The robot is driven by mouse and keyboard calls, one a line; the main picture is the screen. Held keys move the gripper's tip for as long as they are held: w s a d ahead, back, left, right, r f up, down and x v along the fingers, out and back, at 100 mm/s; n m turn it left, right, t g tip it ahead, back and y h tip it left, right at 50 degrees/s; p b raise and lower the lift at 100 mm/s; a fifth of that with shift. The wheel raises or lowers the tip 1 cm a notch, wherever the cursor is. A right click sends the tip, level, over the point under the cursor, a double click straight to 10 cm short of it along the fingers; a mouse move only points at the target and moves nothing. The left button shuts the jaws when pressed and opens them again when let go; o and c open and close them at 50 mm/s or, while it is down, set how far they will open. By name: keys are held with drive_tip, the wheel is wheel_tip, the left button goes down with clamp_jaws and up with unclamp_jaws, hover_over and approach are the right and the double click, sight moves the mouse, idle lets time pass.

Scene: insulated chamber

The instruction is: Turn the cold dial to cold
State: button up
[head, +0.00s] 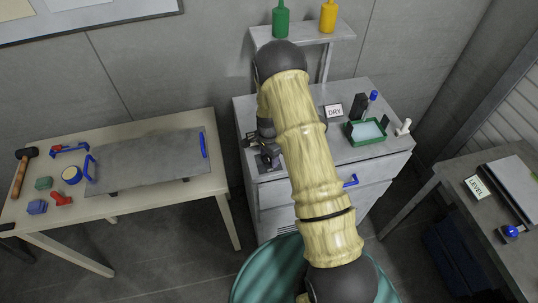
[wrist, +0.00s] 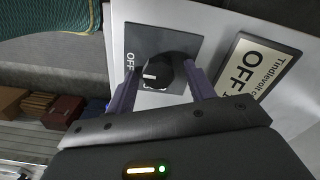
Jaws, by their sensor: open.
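The dial is a black round knob (wrist: 158,73) with a white pointer mark, on a dark square plate (wrist: 148,38) in the wrist view. The pointer mark faces left. My gripper (wrist: 161,80) is open, with one purple-grey finger on each side of the knob. I cannot tell whether either finger touches it. In the head view my gripper (head: 264,157) is at the left part of the grey cabinet's top, and the dial cannot be made out there.
A sign (wrist: 262,68) reading OFF is right of the dial. The grey cabinet (head: 345,172) carries a DRY sign (head: 334,111), a green tray (head: 367,132) and small items. A table (head: 125,205) with a grey board and tools is left; another table (head: 480,235) is right.

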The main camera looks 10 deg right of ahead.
drive_tip(key=shift+d, duration=0.1)
drive_tip(key=c, duration=1)
drive_tip(key=shift+n+b, duration=0.4)
drive_tip(key=n+b, duration=0.2)
drive_tip(key=n, duration=0.1)
drive_tip(key=shift+w+f, duration=0.15)
drive_tip(key=n+b, duration=0.2)
drive_tip(key=n, duration=0.3)
drive_tip(key=shift+b, duration=0.4)
drive_tip(key=n, duration=0.1)
drive_tip(key=n+b, duration=0.1)
drive_tip(key=n, duration=0.2)
drive_tip(key=shift+a+b, duration=0.25)
drive_tip(key=shift+b, duration=0.05)
drive_tip(key=n, duration=0.5)
drive_tip(key=shift+a+r+b, duration=0.1)
drive_tip(key=shift+r+b, duration=0.1)
drive_tip(key=shift+b, duration=0.2)
